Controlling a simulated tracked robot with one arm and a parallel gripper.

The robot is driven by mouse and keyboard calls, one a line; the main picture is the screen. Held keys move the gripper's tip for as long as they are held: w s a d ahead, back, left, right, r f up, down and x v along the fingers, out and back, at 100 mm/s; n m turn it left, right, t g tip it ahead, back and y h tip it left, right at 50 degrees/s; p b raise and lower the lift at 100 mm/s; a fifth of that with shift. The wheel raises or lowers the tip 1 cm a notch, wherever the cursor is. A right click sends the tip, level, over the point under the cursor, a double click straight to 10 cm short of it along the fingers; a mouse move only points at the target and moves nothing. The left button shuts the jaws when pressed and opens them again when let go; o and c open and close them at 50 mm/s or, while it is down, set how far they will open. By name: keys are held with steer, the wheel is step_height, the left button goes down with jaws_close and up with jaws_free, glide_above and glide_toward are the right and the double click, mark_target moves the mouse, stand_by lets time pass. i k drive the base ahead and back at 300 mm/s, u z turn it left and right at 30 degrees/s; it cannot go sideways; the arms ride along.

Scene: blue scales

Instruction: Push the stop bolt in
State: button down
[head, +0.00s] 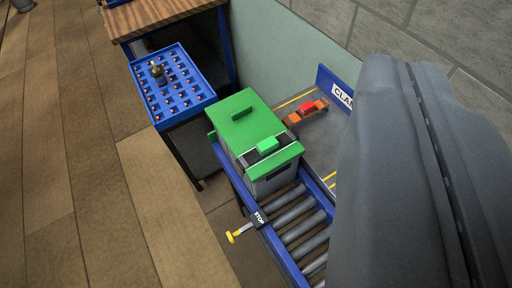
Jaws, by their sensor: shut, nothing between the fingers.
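The stop bolt (238,234) is a light metal rod with a yellow knob at its outer end. It sticks out to the left from the side rail of a roller conveyor. A black label reading STOP (260,218) sits on the rail beside it. A grey box with a green lid (236,132) stands on the conveyor just beyond the bolt. A large dark grey part of my own arm fills the right side. My gripper's fingers do not show in the picture. Nothing of mine is seen touching the bolt.
The roller conveyor (302,233) has blue rails and bare rollers in front of the box. A blue tray (205,98) with several small parts stands at upper left, near a wooden-topped bench (150,15). A red and orange clamp (305,111) lies behind the box.

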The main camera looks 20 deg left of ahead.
mark_target(231, 236)
steer(key=u, duration=0.45)
steer(key=k, duration=1.4)
steer(key=u, duration=0.15)
